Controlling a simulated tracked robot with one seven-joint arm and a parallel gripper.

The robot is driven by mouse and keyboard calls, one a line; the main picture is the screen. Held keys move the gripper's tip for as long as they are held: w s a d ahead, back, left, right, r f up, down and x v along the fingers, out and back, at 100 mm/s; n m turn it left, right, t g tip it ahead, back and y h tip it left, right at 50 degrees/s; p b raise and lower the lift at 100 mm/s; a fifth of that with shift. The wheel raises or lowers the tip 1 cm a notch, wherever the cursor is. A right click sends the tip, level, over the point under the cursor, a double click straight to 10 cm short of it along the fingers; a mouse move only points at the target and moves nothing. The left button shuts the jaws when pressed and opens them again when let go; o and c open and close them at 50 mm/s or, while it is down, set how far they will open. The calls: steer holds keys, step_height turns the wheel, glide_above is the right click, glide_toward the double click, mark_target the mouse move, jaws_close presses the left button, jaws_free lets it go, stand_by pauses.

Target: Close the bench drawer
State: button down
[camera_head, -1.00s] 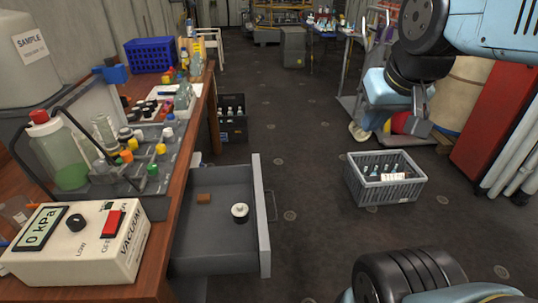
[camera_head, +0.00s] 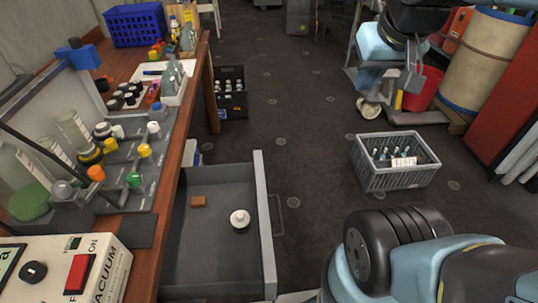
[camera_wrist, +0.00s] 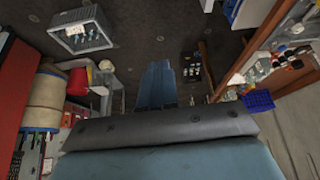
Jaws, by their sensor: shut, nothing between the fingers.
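The bench drawer (camera_head: 264,225) is pulled out from under the wooden bench (camera_head: 164,225) at the left, in the head view. Its grey front panel faces right and carries a thin handle (camera_head: 280,216). Inside lie a small brown block (camera_head: 199,202) and a white round-topped piece (camera_head: 240,220). My gripper (camera_head: 411,82) is shut and empty at the upper right, well apart from the drawer and beyond it. In the wrist view my gripper (camera_wrist: 157,85) points over the floor. I cannot make out the drawer in that view.
A grey crate with bottles (camera_head: 395,178) stands on the floor to the right of the drawer. A black crate (camera_head: 231,100) stands beside the bench. A trolley (camera_head: 420,117), red bucket (camera_head: 424,90) and drum (camera_head: 484,68) are at upper right. Floor between drawer and grey crate is clear.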

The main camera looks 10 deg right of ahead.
steer(key=w+a+f+m+g+y, duration=0.2)
steer(key=w+f+m+g+y, duration=0.6)
steer(key=w+f, duration=1)
steer(key=w+d+f+m+t+y, duration=0.1)
steer(key=w+f+m+t+y, duration=0.3)
steer(key=f, duration=1.1)
steer(key=w+d+f+m+g+y, duration=0.1)
steer(key=f+m+y, duration=0.5)
steer(key=f, duration=0.8)
steer(key=a, duration=1.3)
steer(key=shift+w+a, duration=0.25)
steer(key=shift+w, duration=0.05)
